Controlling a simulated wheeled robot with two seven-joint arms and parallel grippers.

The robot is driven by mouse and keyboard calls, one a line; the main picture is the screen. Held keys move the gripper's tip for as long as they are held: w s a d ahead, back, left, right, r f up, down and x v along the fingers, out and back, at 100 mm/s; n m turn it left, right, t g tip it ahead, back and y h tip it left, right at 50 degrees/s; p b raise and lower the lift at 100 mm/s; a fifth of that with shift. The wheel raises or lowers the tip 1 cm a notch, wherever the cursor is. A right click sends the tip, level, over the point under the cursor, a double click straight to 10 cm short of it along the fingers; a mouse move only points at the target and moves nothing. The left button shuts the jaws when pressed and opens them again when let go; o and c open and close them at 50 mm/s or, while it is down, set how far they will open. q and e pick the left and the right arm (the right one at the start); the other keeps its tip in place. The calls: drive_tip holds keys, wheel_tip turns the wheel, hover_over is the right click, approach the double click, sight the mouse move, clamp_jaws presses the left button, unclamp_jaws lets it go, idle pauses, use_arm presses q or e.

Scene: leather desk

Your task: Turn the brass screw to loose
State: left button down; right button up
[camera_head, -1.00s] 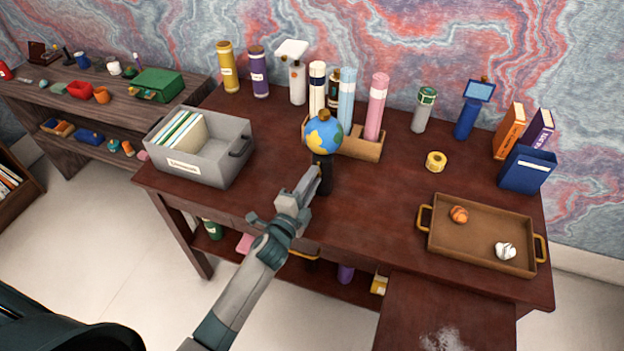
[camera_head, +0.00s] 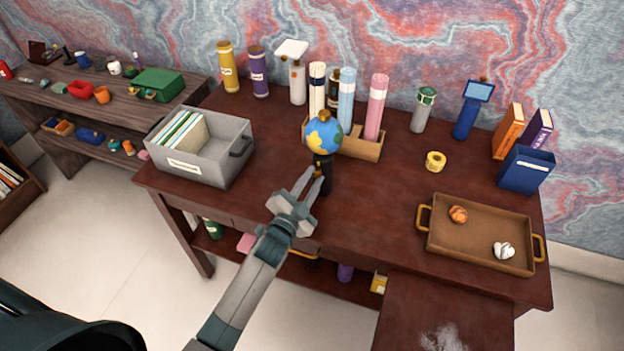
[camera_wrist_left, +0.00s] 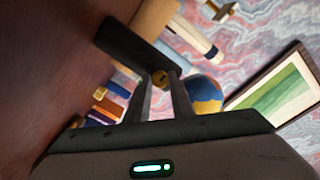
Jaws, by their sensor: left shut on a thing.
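The globe (camera_head: 323,137), blue with yellow land, stands on a black post (camera_head: 326,182) near the middle of the desk. The small brass screw (camera_wrist_left: 161,78) is on the side of the dark post in the left wrist view, between my fingertips. My left gripper (camera_head: 317,178) reaches the post from the front and is shut on the screw. The fingers hide most of the screw in the head view. The globe also shows in the left wrist view (camera_wrist_left: 205,94), right of the fingers. My right gripper is out of view.
A wooden holder with rolled tubes (camera_head: 360,146) stands behind the globe. A grey file box (camera_head: 225,168) is at left. A brown tray (camera_head: 470,246) and a yellow tape roll (camera_head: 436,161) are at right. The desk between post and tray is clear.

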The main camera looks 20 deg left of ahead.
use_arm(q)
drive_tip(key=shift+f, duration=0.1)
drive_tip(key=c, duration=1.5)
unclamp_jaws()
drive_tip(key=shift+c, duration=0.2)
drive_tip(key=shift+s, duration=0.15)
drive_tip(key=s+a+b, duration=0.2)
drive_tip(key=s+b, duration=0.3)
drive_tip(key=s, duration=1.2)
